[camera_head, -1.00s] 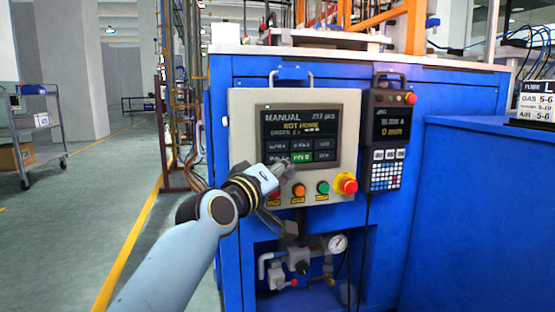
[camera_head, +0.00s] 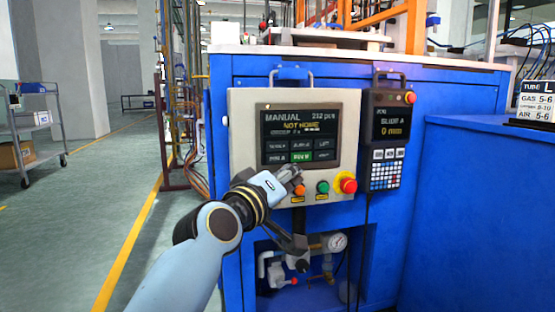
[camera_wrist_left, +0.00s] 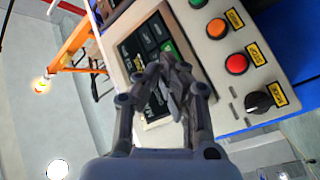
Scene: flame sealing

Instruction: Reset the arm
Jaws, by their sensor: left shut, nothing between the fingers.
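My left gripper (camera_head: 290,176) is shut and empty in front of the lower part of the beige control panel (camera_head: 240,130). In the head view its fingertips overlap the area just below the screen (camera_head: 300,135), near the orange button (camera_head: 300,190). In the left wrist view the shut fingers (camera_wrist_left: 170,88) lie in front of the screen (camera_wrist_left: 137,55). I cannot tell whether they touch the panel. The screen reads MANUAL and NOT HOME, with one green tile (camera_head: 300,156). My right gripper is not in view.
A green button (camera_head: 323,187) and a red emergency stop (camera_head: 348,185) sit right of the gripper. A black pendant (camera_head: 388,140) hangs farther right. A black knob (camera_wrist_left: 259,101) shows in the wrist view. A gauge (camera_head: 337,242) is below. Open floor lies left.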

